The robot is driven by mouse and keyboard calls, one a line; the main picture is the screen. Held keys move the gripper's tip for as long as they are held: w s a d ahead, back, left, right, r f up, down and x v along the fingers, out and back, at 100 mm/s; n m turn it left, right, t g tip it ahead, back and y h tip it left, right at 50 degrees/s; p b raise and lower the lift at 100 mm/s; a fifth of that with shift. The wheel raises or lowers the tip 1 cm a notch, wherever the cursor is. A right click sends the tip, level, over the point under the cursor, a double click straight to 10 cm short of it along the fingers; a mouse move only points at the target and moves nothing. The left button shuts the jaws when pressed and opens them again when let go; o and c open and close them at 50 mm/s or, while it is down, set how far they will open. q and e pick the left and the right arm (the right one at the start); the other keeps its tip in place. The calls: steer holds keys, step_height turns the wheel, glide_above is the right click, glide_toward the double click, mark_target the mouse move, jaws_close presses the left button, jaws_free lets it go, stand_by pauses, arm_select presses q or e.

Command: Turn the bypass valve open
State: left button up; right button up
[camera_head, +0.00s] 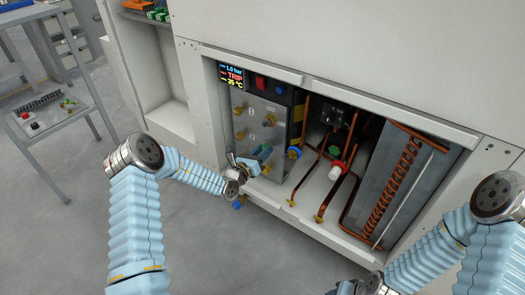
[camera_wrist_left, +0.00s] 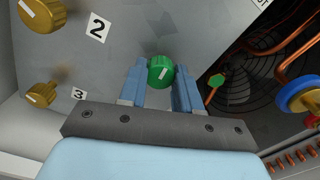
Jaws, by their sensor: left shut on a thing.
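A green knob (camera_wrist_left: 160,73) with a pale pointer line sits on the grey panel, between the two blue fingers of my left gripper (camera_wrist_left: 159,87). The fingers are shut on its sides. In the head view my left gripper (camera_head: 259,160) reaches the lower part of the grey panel (camera_head: 247,112) and mostly hides this knob. I see no label that names the bypass valve. My right arm comes in at the lower right, and its gripper is out of the picture.
Brass knobs (camera_wrist_left: 44,14) marked 2 and 3 are beside the green knob. A blue handwheel (camera_head: 295,153), a red-handled valve (camera_head: 338,166) and copper pipes (camera_head: 300,186) fill the bay to the right. The display (camera_head: 231,76) reads TRIP. A cart (camera_head: 50,118) stands at left.

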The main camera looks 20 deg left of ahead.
arm_select(q)
steer(key=shift+a+f+n+p, duration=0.1)
steer(key=shift+n+p, duration=1.5)
steer(key=shift+n, duration=2.5)
steer(key=shift+f+n+p, duration=0.1)
steer(key=shift+n+p, duration=1.45)
steer(key=shift+n, duration=2.55)
arm_select(e)
step_height(320, 180, up, 6)
steer(key=a, duration=0.2)
steer(key=shift+s+r, duration=0.2)
steer(key=shift+s, duration=0.2)
arm_select(q)
steer(key=o, duration=1.1)
steer(key=shift+r, duration=0.1)
steer(key=shift+c, duration=0.2)
steer(key=v, duration=1.3)
steer(key=shift+s, duration=0.4)
arm_select(e)
steer(key=shift+r, duration=0.25)
